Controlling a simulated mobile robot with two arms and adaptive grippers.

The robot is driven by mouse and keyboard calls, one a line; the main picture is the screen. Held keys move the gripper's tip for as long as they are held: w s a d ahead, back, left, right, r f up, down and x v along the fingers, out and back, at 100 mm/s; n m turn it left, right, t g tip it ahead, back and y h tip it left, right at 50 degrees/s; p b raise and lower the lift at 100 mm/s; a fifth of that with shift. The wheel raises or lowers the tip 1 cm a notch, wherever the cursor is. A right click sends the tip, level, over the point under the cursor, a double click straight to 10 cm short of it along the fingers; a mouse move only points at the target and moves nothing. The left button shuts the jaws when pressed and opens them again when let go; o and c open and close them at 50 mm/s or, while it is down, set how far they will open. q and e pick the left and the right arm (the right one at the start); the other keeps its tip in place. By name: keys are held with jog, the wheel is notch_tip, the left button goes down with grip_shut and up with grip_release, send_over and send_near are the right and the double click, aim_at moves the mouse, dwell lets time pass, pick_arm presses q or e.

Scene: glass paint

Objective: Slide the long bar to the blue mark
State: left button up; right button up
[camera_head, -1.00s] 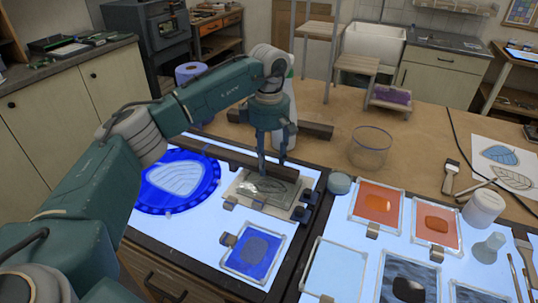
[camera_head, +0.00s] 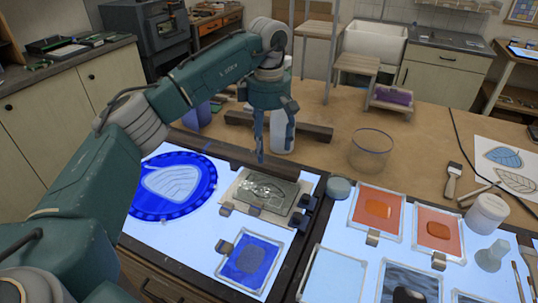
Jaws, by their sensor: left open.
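A long dark bar (camera_head: 235,158) lies across the back part of the lit table, behind a clear leaf-patterned glass plate (camera_head: 268,190). My left gripper (camera_head: 274,150) points down at the bar's right half. It is open with its fingertips close to the bar's top; I cannot tell whether they touch it. The bar's left end is partly hidden by my left arm. I cannot make out a clear blue mark beside the bar. My right gripper is not in view.
A second dark bar (camera_head: 310,132) lies behind, near a white bottle (camera_head: 283,128). A glass jar (camera_head: 371,150) and a small round tin (camera_head: 339,188) stand to the right. A blue round leaf panel (camera_head: 140,210) and blue framed glass (camera_head: 250,262) lie in front.

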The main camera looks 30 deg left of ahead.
pick_arm(q)
notch_tip(320, 180, up, 7)
jog(key=shift+s+f, duration=0.15)
dwell(0.6)
